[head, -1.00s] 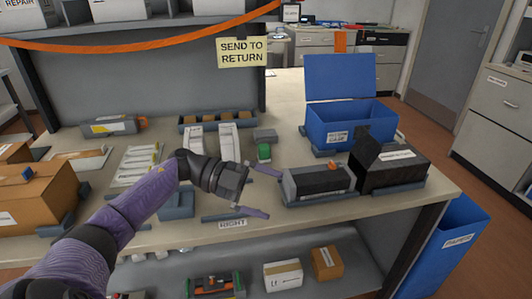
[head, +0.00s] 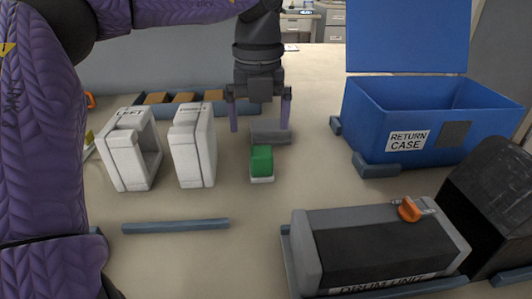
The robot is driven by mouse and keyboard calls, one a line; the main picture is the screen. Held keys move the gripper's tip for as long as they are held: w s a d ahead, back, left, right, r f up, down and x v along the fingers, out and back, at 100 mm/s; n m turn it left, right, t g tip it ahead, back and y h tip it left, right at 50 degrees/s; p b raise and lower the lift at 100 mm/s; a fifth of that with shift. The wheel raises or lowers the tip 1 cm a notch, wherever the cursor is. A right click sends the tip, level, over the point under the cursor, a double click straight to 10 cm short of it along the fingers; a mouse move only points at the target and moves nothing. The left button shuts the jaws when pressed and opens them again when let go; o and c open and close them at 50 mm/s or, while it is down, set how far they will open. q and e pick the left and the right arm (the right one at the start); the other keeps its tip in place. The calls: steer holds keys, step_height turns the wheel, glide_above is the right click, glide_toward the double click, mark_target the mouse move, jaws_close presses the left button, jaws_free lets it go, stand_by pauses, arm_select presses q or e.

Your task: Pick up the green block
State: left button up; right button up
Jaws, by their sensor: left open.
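The green block (head: 261,160) sits upright on a small white base (head: 262,179) on the table, in the middle of the head view. A low grey block (head: 270,131) lies just behind it. My left gripper (head: 260,123) points down above and behind the green block, its two purple fingers spread apart with nothing between them. The fingertips look level with the grey block and do not touch the green one. My right gripper is not in view.
Two white frames, one marked LEFT (head: 130,150) and another (head: 194,146), stand to the left. The open blue return case (head: 365,125) stands at the right. A drum unit (head: 375,245) lies front right. A blue-grey strip (head: 176,226) lies in front.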

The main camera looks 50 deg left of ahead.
mark_target(261, 150)
arm_select(q)
steer(key=f+b, duration=0.1)
steer(key=f, duration=0.1)
steer(key=f+b, duration=0.2)
steer(key=f, duration=0.1)
steer(key=f+b, duration=0.1)
steer(key=f, duration=0.2)
steer(key=shift+s+d+f+b, duration=0.15)
steer(key=shift+d+f+b, duration=0.1)
steer(key=shift+d+b, duration=0.15)
steer(key=shift+r, duration=0.15)
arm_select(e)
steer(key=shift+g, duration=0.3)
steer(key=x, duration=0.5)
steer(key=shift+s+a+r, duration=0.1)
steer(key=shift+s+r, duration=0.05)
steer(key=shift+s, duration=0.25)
arm_select(q)
steer(key=c, duration=0.4)
jaws_close()
steer(key=shift+r+p, duration=0.25)
steer(key=shift+p, duration=0.05)
step_height(261, 150, up, 10)
steer(key=p, duration=0.5)
steer(key=shift+f, duration=0.25)
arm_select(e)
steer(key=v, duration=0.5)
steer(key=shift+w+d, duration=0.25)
